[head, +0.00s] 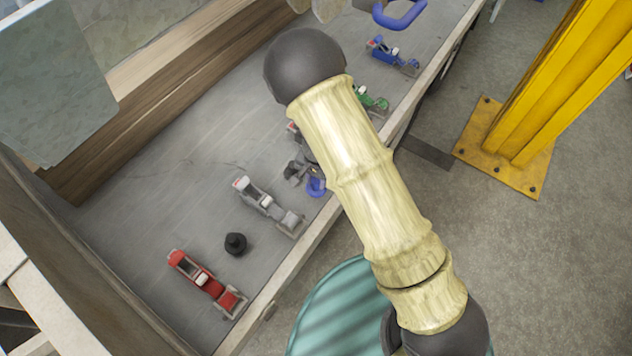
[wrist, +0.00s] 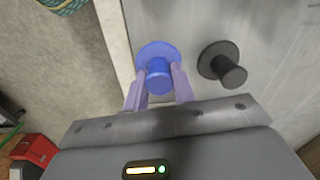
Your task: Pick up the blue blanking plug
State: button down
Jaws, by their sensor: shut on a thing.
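The blue blanking plug (wrist: 157,66) has a round flange and a short stem. In the wrist view it is between the two fingers of my gripper (wrist: 159,84), which is shut on its stem. In the head view the blue plug (head: 316,187) shows next to my gripper (head: 306,172) near the front edge of the trailer bed. My arm hides part of the gripper there. I cannot tell whether the plug touches the bed.
A black plug (head: 235,243) stands on the trailer bed; it also shows right of the blue plug in the wrist view (wrist: 222,64). A yellow post (head: 530,90) stands right.

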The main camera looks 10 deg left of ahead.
notch_tip(320, 180, up, 9)
jog(key=shift+r+p, duration=0.15)
jog(key=shift+p, duration=0.2)
dwell(0.4)
